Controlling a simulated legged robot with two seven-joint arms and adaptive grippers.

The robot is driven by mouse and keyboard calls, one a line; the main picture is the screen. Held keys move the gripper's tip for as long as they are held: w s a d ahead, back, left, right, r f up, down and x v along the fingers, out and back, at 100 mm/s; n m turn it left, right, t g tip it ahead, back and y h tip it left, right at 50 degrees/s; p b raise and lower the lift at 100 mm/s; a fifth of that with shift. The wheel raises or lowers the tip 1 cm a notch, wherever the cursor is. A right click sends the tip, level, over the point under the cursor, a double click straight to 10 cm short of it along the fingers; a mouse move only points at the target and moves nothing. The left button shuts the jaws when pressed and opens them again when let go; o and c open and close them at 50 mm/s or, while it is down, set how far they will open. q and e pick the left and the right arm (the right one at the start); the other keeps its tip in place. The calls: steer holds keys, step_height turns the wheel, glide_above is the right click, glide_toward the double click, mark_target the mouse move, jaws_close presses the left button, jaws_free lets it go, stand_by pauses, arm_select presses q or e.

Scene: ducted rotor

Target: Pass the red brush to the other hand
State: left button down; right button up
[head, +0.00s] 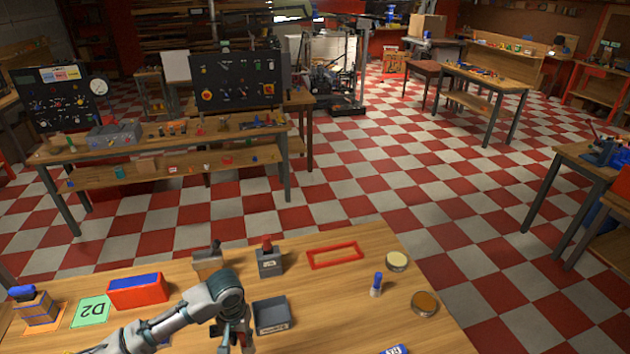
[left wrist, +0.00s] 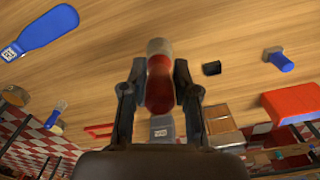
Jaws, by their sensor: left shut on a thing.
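My left gripper (head: 236,335) is at the bottom of the head view, low over the wooden bench and just left of a small grey tray (head: 272,315). In the left wrist view its two dark fingers (left wrist: 159,90) are shut on the red brush (left wrist: 158,85), a rounded red handle with a pale end. In the head view the brush is mostly hidden by my left gripper and arm. My right gripper is not in view.
The bench (head: 330,310) also holds a grey block with a red knob (head: 268,262), a wooden block (head: 207,262), a red frame (head: 335,255), a blue-capped piece (head: 376,285), two round tins (head: 425,303) and a red box (head: 137,291). Bare wood lies right of the tray.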

arm_select(q)
steer(key=shift+a+f+n, duration=0.1)
steer(key=shift+a+n, duration=0.1)
steer(key=shift+n, duration=0.2)
steer(key=shift+d, duration=0.1)
